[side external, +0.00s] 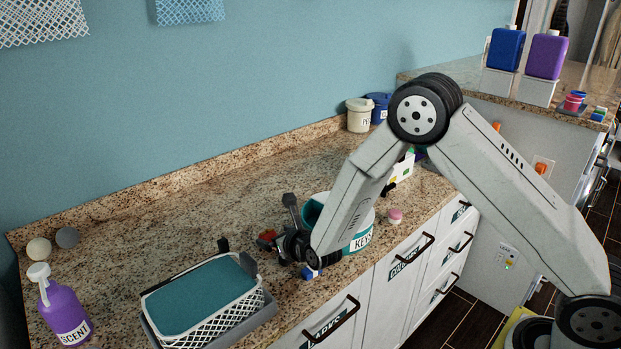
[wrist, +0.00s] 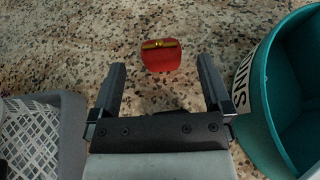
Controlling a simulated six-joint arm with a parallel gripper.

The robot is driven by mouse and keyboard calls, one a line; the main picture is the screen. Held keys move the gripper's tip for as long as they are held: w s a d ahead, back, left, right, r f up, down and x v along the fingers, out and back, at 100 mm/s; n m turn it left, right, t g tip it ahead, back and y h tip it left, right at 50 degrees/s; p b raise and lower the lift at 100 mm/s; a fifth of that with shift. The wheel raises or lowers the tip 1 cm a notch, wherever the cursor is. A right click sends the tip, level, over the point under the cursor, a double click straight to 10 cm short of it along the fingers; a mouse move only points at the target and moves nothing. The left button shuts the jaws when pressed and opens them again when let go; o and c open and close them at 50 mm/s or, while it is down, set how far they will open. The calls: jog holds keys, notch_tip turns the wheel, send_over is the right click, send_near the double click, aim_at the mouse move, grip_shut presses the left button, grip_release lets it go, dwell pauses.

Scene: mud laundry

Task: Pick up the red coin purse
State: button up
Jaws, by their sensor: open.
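The red coin purse (wrist: 161,60) lies on the speckled counter with its gold clasp showing, in the upper middle of the wrist view. In the side view a small red patch (side external: 267,237) shows just left of my gripper, partly hidden by it, and looks like the purse. My gripper (wrist: 161,76) is open and empty. Its two fingers point toward the purse, which appears between and slightly beyond the fingertips. In the side view my gripper (side external: 287,240) is low over the counter. I cannot tell its exact height above the purse.
A white lattice basket (wrist: 30,140) sits in a grey tray on the left. A purple bottle (side external: 62,312) stands far left. The counter behind is clear.

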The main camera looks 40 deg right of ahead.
aim_at(265, 231)
jog(key=shift+w+f, duration=0.25)
jog(key=shift+w, duration=0.3)
jog(key=shift+w+d, duration=0.1)
jog(key=shift+w, duration=0.05)
jog(key=shift+x, duration=2.45)
jog(key=c, duration=1.3)
jog(key=shift+o, duration=0.2)
jog(key=shift+r, duration=0.15)
